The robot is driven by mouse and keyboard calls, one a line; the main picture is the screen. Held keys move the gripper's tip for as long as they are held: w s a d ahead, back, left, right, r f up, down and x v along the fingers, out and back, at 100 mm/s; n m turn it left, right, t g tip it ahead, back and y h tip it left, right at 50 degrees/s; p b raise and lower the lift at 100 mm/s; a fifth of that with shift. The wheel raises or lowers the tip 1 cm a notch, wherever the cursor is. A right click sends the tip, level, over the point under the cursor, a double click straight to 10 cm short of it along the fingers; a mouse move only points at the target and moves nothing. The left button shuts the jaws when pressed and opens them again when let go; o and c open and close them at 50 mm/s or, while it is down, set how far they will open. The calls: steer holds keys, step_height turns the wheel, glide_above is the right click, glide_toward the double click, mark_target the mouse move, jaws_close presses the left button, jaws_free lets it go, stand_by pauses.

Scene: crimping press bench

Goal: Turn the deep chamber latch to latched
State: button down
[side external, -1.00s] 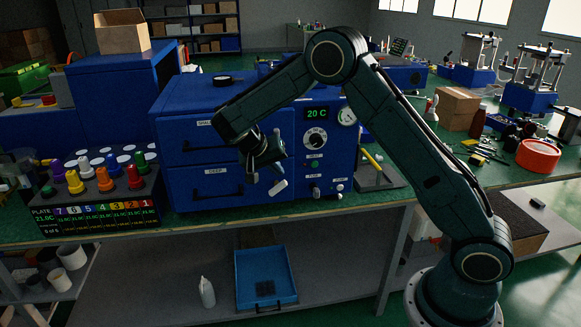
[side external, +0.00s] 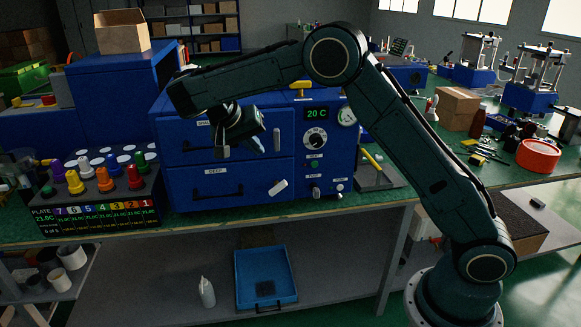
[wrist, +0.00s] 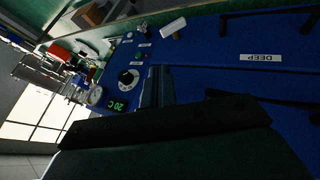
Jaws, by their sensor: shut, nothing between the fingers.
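The deep chamber latch (side external: 278,187) is a pale handle at the right edge of the lower blue door, below and left of the round dial. It sits tilted, its right end higher. In the wrist view the same latch (wrist: 173,27) shows at the top, clear of my gripper. The lower door carries a DEEP label (side external: 216,171) and a dark bar handle (side external: 218,193). My gripper (side external: 260,147) is in front of the upper door, above and left of the latch, apart from it. In the wrist view my gripper (wrist: 158,72) is shut and empty.
The control panel with its 20 C display (side external: 317,114) and dial (side external: 315,139) is right of the doors. A rack of coloured plugs (side external: 104,180) stands left of the press. A yellow-handled tool (side external: 372,159) lies to the right. A blue tray (side external: 266,278) is underneath.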

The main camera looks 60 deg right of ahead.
steer(key=c, duration=1.4)
jaws_free()
steer(key=shift+w+r, duration=0.1)
steer(key=shift+c, duration=0.2)
steer(key=w+a+r+m+t+y, duration=0.1)
steer(key=w+r+m+t+y, duration=0.15)
steer(key=w+r, duration=0.2)
steer(key=n+t+y, duration=0.2)
steer(key=t+y, duration=0.6)
steer(key=t, duration=0.1)
glide_toward(286, 184)
steer(key=s, duration=0.1)
steer(key=shift+s+d+r+m, duration=0.1)
steer(key=shift+d+r+m, duration=0.15)
steer(key=shift+r, duration=0.15)
steer(key=shift+x, duration=6.95)
